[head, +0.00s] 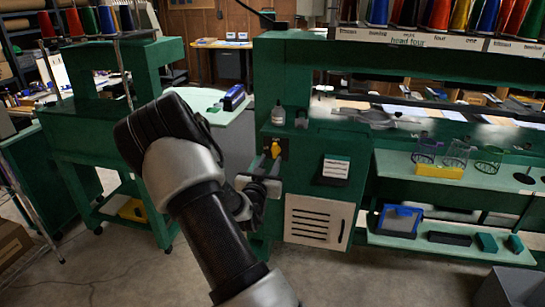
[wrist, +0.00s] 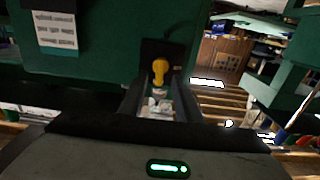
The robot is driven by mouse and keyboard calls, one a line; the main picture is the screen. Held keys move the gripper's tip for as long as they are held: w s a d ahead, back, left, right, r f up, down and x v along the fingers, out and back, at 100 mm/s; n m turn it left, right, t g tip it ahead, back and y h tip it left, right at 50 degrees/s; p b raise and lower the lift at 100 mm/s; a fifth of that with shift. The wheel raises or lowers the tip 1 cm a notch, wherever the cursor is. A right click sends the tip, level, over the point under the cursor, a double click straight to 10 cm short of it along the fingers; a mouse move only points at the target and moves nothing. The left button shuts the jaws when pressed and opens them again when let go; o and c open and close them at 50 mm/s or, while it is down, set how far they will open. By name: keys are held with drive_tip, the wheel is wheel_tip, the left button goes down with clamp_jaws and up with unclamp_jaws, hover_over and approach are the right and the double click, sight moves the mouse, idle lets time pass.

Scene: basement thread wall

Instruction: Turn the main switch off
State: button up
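The main switch appears to be the yellow knob (head: 275,150) on a black plate on the green cabinet's front left part. In the wrist view the yellow knob (wrist: 159,70) shows just beyond the gap between my fingertips. My gripper (head: 270,170) is just below and in front of the knob in the head view. In the wrist view my gripper (wrist: 160,98) is open, with a dark finger on each side of the gap. I see no clear contact between fingers and knob. The knob's lower part is partly hidden in the head view.
A small clear bottle (head: 278,115) and a grey item (head: 301,119) stand on a ledge above the switch. A label card (head: 335,168) and a vented panel (head: 318,222) are to its right. A green stand (head: 100,130) is at left; bare floor lies in front.

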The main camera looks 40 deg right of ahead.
sight(274, 153)
drive_tip(key=shift+x, duration=2.25)
clamp_jaws()
